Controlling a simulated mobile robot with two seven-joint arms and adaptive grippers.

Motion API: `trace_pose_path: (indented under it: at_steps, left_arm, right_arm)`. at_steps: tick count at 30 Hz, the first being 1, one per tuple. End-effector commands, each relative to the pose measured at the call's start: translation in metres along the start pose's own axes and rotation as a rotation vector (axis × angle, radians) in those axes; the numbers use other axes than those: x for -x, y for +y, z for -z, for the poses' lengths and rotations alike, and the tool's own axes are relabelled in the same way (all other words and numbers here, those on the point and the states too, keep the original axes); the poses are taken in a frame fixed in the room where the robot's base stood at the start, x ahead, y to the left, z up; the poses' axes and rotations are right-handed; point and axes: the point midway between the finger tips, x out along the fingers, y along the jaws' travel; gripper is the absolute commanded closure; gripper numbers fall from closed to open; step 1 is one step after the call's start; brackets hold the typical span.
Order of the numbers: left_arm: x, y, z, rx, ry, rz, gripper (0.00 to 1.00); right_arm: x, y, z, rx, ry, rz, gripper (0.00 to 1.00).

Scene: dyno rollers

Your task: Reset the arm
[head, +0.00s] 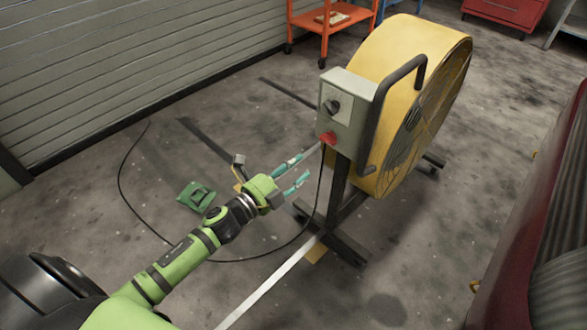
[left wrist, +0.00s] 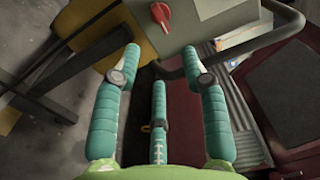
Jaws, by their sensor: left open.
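My left arm (head: 180,262) is green and black and reaches in from the lower left in the head view. Its gripper (head: 296,170) has teal fingers that are spread apart and empty. It is just left of and below the grey control box (head: 345,110) of the yellow fan. In the left wrist view the open fingers (left wrist: 160,75) point toward the box (left wrist: 220,18), which has a red knob (left wrist: 161,14). I cannot tell the exact gap between fingertips and box. My right gripper is not in view.
The big yellow drum fan (head: 395,50) stands on a dark metal frame (head: 335,230). A black cable (head: 122,185) loops over the concrete floor around a green object (head: 196,196). An orange cart (head: 325,25) is at the back. A dark red vehicle (head: 520,240) is at the right.

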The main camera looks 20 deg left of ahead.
Motion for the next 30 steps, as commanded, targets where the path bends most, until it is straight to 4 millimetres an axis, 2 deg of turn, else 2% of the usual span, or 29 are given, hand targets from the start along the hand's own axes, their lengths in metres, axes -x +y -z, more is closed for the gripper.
trace_pose_path:
  at_steps: [13, 15, 17, 20, 23, 24, 27, 30]
  left_arm:
    - [0.000, 0.000, 0.000, 0.001, -0.001, -0.001, 0.56]
    - [0.001, 0.006, -0.001, 0.025, -0.015, -0.014, 0.56]
    - [0.005, 0.020, -0.005, 0.086, -0.052, -0.045, 0.56]
    - [0.019, 0.065, -0.013, 0.270, -0.173, -0.144, 0.56]
    - [0.049, 0.130, -0.014, 0.516, -0.345, -0.284, 0.56]
    - [0.065, 0.157, -0.011, 0.616, -0.419, -0.345, 0.56]
    - [0.107, 0.217, 0.007, 0.842, -0.596, -0.488, 0.56]
    - [0.152, 0.267, 0.034, 1.031, -0.763, -0.622, 0.56]
  right_arm:
    - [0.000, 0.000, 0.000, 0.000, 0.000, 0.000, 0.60]
    - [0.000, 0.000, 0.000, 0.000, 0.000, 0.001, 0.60]
    - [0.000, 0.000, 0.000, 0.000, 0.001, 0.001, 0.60]
    - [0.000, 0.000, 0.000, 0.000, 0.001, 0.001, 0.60]
    - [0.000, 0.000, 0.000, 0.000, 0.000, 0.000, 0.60]
    - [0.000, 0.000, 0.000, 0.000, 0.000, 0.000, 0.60]
    - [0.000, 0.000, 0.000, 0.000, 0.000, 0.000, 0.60]
    - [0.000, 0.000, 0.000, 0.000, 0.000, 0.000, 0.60]
